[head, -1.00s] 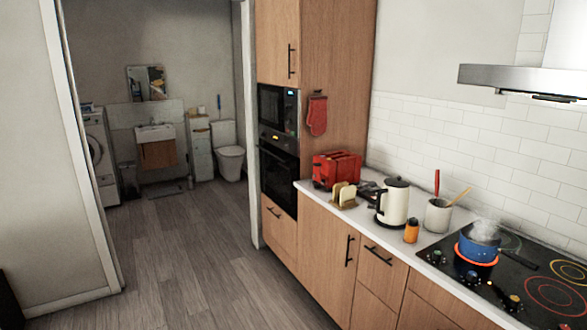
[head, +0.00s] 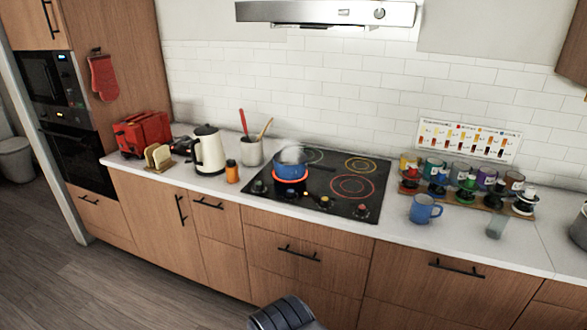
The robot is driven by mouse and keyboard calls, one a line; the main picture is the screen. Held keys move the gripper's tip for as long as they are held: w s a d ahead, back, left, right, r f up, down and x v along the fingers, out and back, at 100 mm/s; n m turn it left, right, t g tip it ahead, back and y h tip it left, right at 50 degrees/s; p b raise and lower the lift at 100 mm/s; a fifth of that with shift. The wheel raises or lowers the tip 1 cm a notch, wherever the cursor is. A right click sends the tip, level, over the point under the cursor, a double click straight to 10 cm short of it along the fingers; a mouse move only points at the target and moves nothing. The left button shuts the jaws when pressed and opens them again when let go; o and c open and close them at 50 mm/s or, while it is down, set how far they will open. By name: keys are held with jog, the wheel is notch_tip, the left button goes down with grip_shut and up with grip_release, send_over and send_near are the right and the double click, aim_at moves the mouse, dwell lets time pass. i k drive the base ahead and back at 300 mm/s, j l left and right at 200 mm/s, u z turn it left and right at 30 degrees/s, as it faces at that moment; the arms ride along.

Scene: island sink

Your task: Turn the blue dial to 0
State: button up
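The black cooktop (head: 318,180) is in the counter, with a row of small dials along its front edge. A dark dial (head: 258,187) is at the left, one with a yellowish part (head: 325,202) is right of the middle, and another dark dial (head: 361,211) is at the right. They are too small for me to tell which is blue or where they point. A blue pot (head: 291,172) stands on a glowing orange-red ring at the left front, with steam above it. My gripper's fingers are not visible; only a dark part of my arm shows at the bottom edge.
A cream kettle (head: 208,152), orange jar (head: 232,172) and utensil pot (head: 251,152) stand left of the cooktop. A blue mug (head: 424,209), a glass (head: 496,227) and a rack of coloured items stand right. The range hood (head: 325,13) hangs above. Floor is clear at left.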

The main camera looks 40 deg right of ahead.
aim_at(290, 193)
jog(key=z, duration=1.3)
